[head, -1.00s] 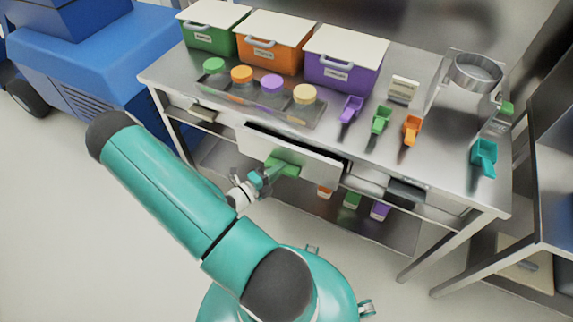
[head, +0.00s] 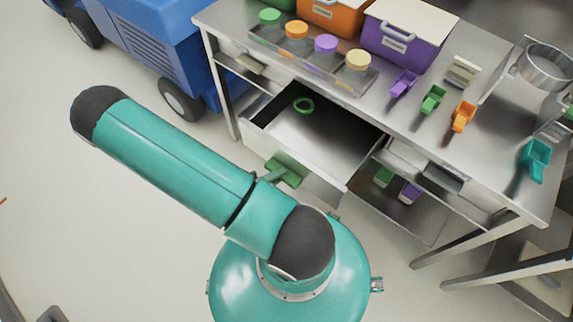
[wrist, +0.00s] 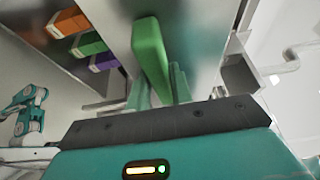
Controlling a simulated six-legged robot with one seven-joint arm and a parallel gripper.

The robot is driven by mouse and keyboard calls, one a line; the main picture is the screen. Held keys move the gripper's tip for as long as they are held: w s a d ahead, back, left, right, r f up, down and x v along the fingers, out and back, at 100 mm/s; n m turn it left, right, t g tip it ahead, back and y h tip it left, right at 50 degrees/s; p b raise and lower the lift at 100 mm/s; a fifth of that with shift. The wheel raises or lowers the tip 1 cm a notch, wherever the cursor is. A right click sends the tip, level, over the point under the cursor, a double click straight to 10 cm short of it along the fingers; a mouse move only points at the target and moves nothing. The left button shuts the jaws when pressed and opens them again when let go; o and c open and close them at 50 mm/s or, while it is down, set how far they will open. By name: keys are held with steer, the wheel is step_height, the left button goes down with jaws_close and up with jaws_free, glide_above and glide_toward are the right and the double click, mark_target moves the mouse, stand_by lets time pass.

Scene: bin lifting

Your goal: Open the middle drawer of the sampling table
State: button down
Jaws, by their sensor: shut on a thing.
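The middle drawer (head: 318,137) of the sampling table (head: 405,125) stands well out from the table, and its inside shows in the head view. In the head view my arm mostly hides the gripper.
Lidded jars, scoops, a sieve (head: 548,66) and coloured bins such as the purple bin (head: 405,38) stand on the tabletop. A blue vehicle (head: 150,45) is behind at left. A metal rack stands at right.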

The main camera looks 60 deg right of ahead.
steer(key=shift+w+a, duration=0.1)
steer(key=shift+a, duration=0.35)
steer(key=c, duration=1.2)
jaws_free()
steer(key=shift+c, duration=0.2)
steer(key=v, duration=1.3)
steer(key=shift+a, duration=0.35)
steer(key=shift+w, duration=0.15)
